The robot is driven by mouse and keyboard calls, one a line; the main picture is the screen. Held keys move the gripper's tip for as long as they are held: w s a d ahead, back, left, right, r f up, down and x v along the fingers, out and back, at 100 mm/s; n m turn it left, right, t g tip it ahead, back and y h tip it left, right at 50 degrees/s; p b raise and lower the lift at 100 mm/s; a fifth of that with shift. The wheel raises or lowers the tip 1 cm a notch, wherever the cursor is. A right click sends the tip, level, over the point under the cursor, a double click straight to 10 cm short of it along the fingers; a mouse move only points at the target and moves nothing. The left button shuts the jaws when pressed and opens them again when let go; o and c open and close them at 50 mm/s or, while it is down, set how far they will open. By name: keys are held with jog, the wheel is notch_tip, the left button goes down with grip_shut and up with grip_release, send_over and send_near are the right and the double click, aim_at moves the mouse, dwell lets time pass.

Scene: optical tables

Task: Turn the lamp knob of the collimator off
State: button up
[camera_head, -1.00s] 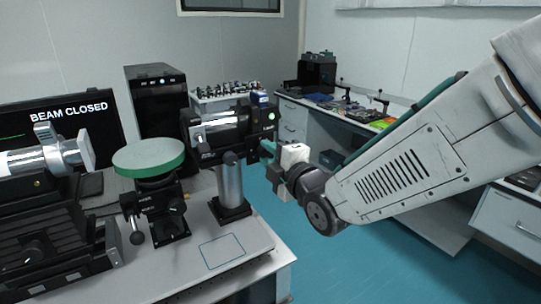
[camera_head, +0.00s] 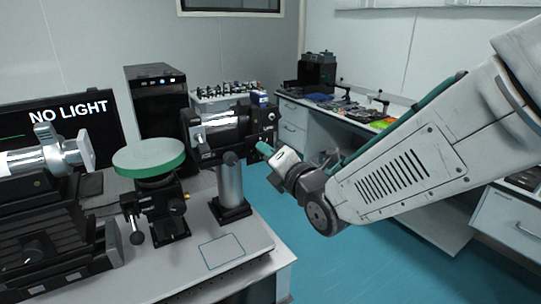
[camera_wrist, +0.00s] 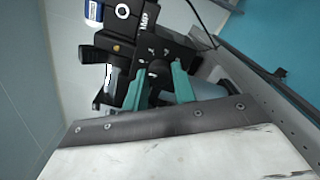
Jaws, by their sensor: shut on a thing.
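The collimator (camera_head: 218,134) is a black and silver barrel on a grey post, with a dark lamp housing (camera_head: 262,122) at its right end. It also shows in the wrist view (camera_wrist: 122,50). My gripper (camera_head: 265,149) meets the housing's right face with its green fingers; its body is tilted. In the wrist view my gripper (camera_wrist: 162,80) has both fingers at the housing's face, shut on the lamp knob. The knob is mostly hidden between the fingertips. The round indicator (camera_wrist: 122,11) on the housing looks white, without green glow.
The monitor (camera_head: 70,118) reads "NO LIGHT". A green-topped round stage (camera_head: 149,157) stands left of the collimator post on the optical table (camera_head: 232,272). A black computer tower (camera_head: 157,100) stands behind. Blue floor (camera_head: 330,250) is open to the right.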

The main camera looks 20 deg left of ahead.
dwell(0.5)
jog(key=o, duration=1)
jog(key=shift+a, duration=0.1)
jog(key=shift+s, duration=0.15)
jog(key=v, duration=0.7)
jog(key=shift+s+d, duration=0.2)
jog(key=shift+d, duration=0.1)
